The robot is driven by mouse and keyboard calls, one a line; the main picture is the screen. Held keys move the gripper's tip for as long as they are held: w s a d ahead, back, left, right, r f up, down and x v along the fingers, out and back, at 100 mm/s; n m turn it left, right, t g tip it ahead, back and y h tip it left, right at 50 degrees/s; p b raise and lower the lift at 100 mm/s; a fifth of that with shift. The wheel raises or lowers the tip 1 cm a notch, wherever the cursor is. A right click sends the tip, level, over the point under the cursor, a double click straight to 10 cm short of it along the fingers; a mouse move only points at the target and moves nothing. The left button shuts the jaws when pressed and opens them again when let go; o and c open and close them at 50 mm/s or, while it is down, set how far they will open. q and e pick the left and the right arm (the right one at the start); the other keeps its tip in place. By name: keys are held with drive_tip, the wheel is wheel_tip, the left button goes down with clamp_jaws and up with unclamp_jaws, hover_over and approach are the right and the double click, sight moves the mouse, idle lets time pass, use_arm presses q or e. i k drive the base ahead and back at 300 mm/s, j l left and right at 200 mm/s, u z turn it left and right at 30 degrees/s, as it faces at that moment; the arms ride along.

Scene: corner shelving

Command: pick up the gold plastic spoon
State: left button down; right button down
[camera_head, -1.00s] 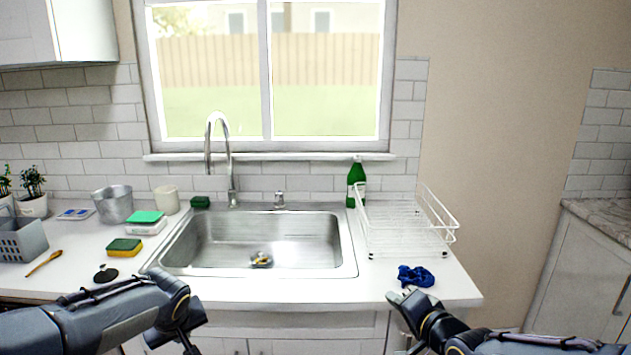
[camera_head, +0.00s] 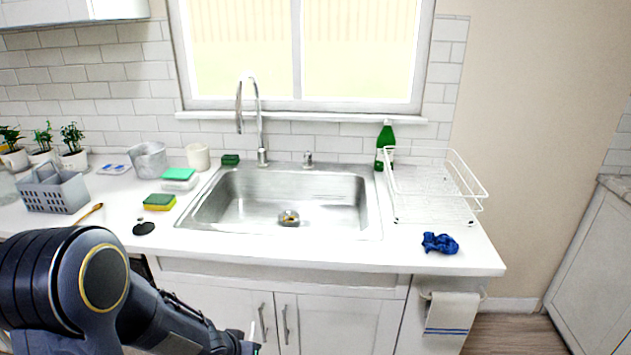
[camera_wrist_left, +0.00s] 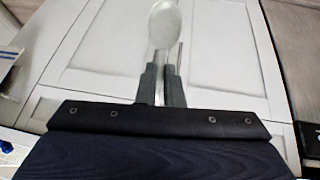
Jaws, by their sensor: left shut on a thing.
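My left gripper (camera_wrist_left: 161,72) is shut on a spoon (camera_wrist_left: 164,26) in the left wrist view. The spoon's bowl points away from the hand and looks pale grey, blurred, not clearly gold. In the head view my left arm reaches down in front of the cabinets, and its hand is mostly cut off at the bottom edge. A golden-brown spoon (camera_head: 90,213) lies on the counter at the left, apart from my gripper. Its material is unclear. A small yellowish thing (camera_head: 289,217) is at the sink drain. My right gripper is out of view.
The steel sink (camera_head: 215,212) is in the middle of the counter. At the left are a grey basket (camera_head: 62,193), a sponge (camera_head: 159,202) and a dark round thing (camera_head: 144,229). A blue cloth (camera_head: 440,243) and a wire rack (camera_head: 432,213) are at the right.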

sight(99, 206)
drive_tip(key=u, duration=1.7)
